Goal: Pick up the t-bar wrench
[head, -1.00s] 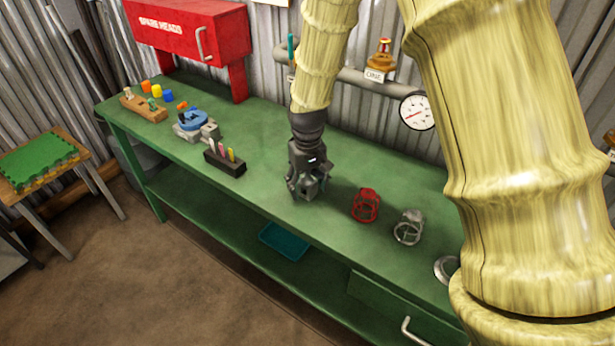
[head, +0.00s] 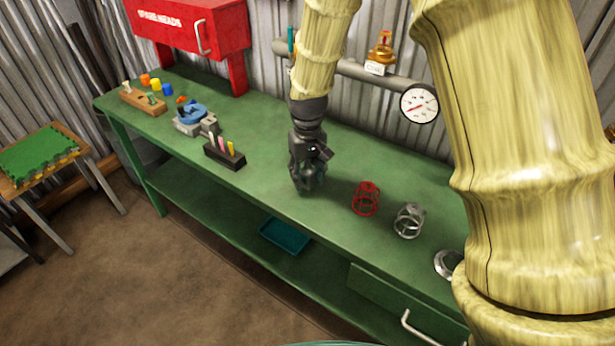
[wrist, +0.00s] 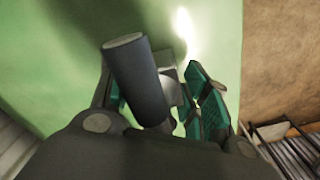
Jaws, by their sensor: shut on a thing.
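My gripper (head: 307,186) is low over the middle of the green bench, left of the red cage. In the wrist view my gripper (wrist: 165,98), with teal finger pads, is shut on a dark cylindrical bar with a grey metal part beside it. I take this for the t-bar wrench (wrist: 135,70). Its round end points up and left in that view. The rest of it is hidden by the fingers. In the head view the wrench cannot be made out behind the gripper.
The bench (head: 268,178) holds the red cage (head: 366,198) and a grey cage (head: 409,220) to the right. A black holder with coloured tools (head: 224,153) and a blue clamp-like item (head: 192,114) stand left. A pipe with a gauge (head: 419,103) runs behind.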

